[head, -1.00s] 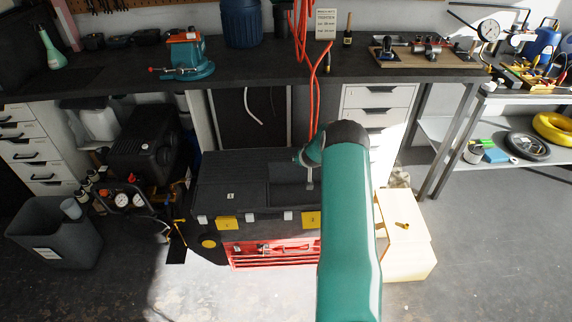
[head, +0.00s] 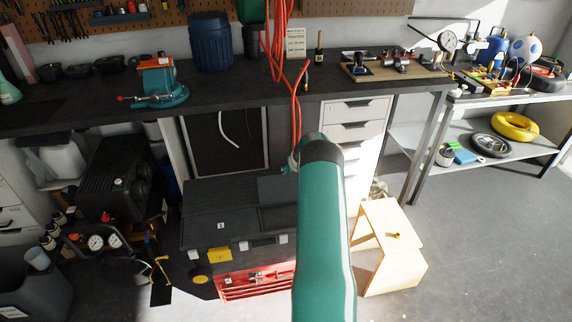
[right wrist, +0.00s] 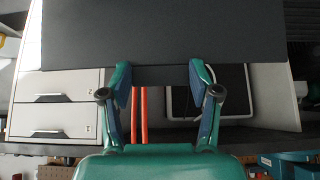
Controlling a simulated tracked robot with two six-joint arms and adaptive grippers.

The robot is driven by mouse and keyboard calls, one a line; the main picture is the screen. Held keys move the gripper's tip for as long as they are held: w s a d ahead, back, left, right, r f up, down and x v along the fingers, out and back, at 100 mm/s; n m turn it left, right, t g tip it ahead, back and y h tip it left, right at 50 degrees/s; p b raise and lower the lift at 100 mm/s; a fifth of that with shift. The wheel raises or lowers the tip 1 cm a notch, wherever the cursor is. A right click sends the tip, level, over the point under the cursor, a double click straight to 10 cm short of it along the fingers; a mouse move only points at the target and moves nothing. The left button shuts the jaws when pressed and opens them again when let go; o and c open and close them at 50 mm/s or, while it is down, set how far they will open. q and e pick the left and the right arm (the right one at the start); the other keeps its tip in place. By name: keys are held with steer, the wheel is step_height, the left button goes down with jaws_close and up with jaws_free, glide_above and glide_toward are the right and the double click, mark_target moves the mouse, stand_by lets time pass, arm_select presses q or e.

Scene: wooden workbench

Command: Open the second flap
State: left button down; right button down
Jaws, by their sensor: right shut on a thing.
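A dark grey toolbox (head: 205,228) with a red drawer front stands on the floor under the workbench in the head view. A small white label shows on the left part of its top. My right arm covers its right end. My right gripper (head: 291,161) is mostly hidden behind its own arm in the head view. In the right wrist view my right gripper (right wrist: 160,76) has its two fingers on either side of the narrow edge of a wide dark flap (right wrist: 165,32), shut on it. My left gripper is not in view.
A wooden step stool (head: 384,215) stands close to the right of my arm. A black compressor (head: 115,178) and a bin (head: 42,292) stand on the left. Red hoses (head: 296,105) hang over the workbench (head: 240,92) behind the gripper. Floor at the right is clear.

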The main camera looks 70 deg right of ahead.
steer(key=shift+a+f, duration=0.1)
steer(key=shift+f, duration=0.15)
steer(key=shift+w+a+f+y, duration=0.25)
steer(key=shift+y, duration=0.05)
steer(key=shift+c, duration=2.2)
jaws_free()
steer(key=shift+o, duration=1)
steer(key=shift+w+d, duration=0.1)
steer(key=shift+w, duration=0.1)
steer(key=shift+s+r, duration=0.15)
steer(key=shift+s, duration=0.05)
steer(key=shift+r, duration=0.35)
steer(key=v, duration=1.1)
steer(key=shift+a, duration=0.3)
steer(key=shift+f, duration=0.1)
